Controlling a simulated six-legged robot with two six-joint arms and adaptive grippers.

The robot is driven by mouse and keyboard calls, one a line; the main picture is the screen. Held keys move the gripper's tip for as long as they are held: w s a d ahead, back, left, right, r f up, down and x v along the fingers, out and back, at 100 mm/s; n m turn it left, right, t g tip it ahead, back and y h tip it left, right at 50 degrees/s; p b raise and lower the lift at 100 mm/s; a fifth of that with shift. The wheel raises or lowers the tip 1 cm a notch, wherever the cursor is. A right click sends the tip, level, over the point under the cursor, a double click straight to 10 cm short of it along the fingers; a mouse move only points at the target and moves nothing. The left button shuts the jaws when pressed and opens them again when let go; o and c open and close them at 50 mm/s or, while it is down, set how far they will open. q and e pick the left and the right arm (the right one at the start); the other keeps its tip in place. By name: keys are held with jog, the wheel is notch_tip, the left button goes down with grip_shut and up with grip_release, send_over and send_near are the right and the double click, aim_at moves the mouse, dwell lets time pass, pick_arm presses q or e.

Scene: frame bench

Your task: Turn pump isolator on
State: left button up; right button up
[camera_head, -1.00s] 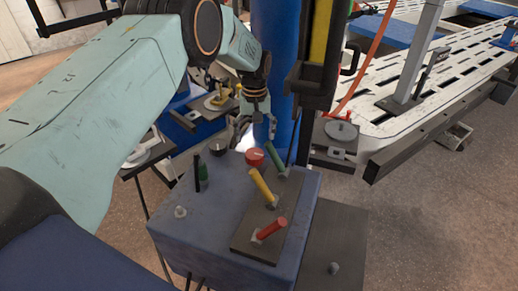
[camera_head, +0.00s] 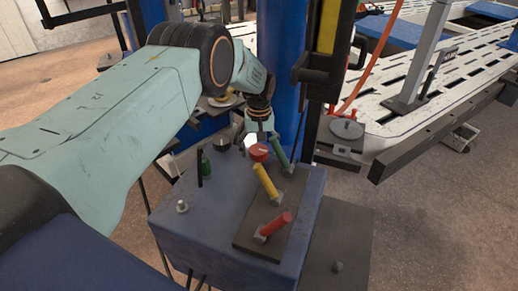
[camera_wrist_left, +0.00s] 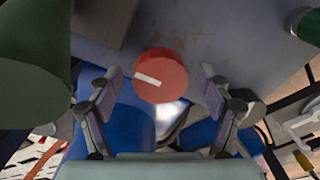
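A red round knob (camera_head: 258,152), which looks like the pump isolator, sits at the far edge of the blue box (camera_head: 180,233). In the left wrist view the knob (camera_wrist_left: 172,66) shows a white bar, nearly level and tilting slightly down to the right. My left gripper (camera_head: 262,137) is just behind and above the knob in the head view. In the left wrist view the left gripper (camera_wrist_left: 160,88) is open, with one finger on each side of the knob and a gap to both. Nothing is held. My right gripper is not in view.
Green (camera_head: 281,154), yellow (camera_head: 266,183) and red (camera_head: 274,226) levers stand on a dark plate close to the knob. A blue column (camera_head: 280,60) rises behind.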

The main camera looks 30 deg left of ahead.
pick_arm(q)
jog(key=shift+w+a+f, duration=0.1)
jog(key=c, duration=1.2)
jog(key=shift+o, duration=0.2)
jog(key=m+b, duration=0.1)
jog(key=m, duration=0.3)
jog(key=shift+m, duration=0.4)
jog(key=m, duration=0.4)
jog(key=shift+a+m, duration=0.1)
jog(key=shift+m, duration=0.2)
jog(key=m, duration=0.4)
jog(key=shift+a+b, duration=0.1)
jog(key=shift+b, duration=0.3)
jog(key=shift+m, duration=2.3)
